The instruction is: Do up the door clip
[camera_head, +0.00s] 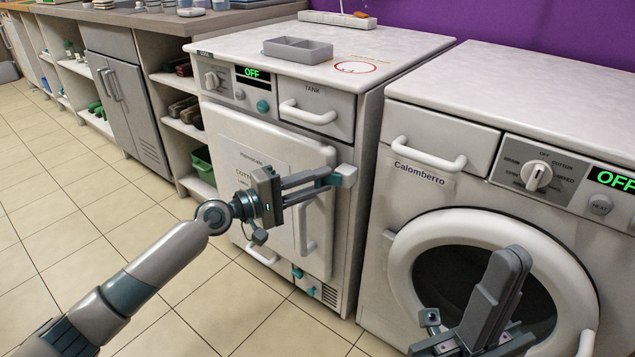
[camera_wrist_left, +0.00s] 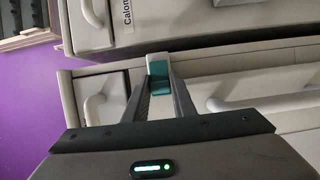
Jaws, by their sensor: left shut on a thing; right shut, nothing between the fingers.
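The door clip (camera_head: 346,172) is a small teal and grey part at the right edge of the dryer's pale door (camera_head: 235,135). It also shows in the left wrist view as a teal and white block (camera_wrist_left: 158,76). My left gripper (camera_head: 328,178) reaches in from the left across the door, its fingers shut on the clip. The door lies against the dryer front; whether it is fully flush is hard to tell. The gripper and arm hide part of the door. My right gripper (camera_head: 515,265) is shut and empty in front of the washer's round door.
The dryer (camera_head: 345,130) has a tank drawer with a white handle (camera_head: 308,112) above the clip. The white washer (camera_head: 445,140) stands close at the right. A grey tray (camera_head: 297,50) lies on the dryer top. Open tiled floor (camera_head: 60,230) lies at the left.

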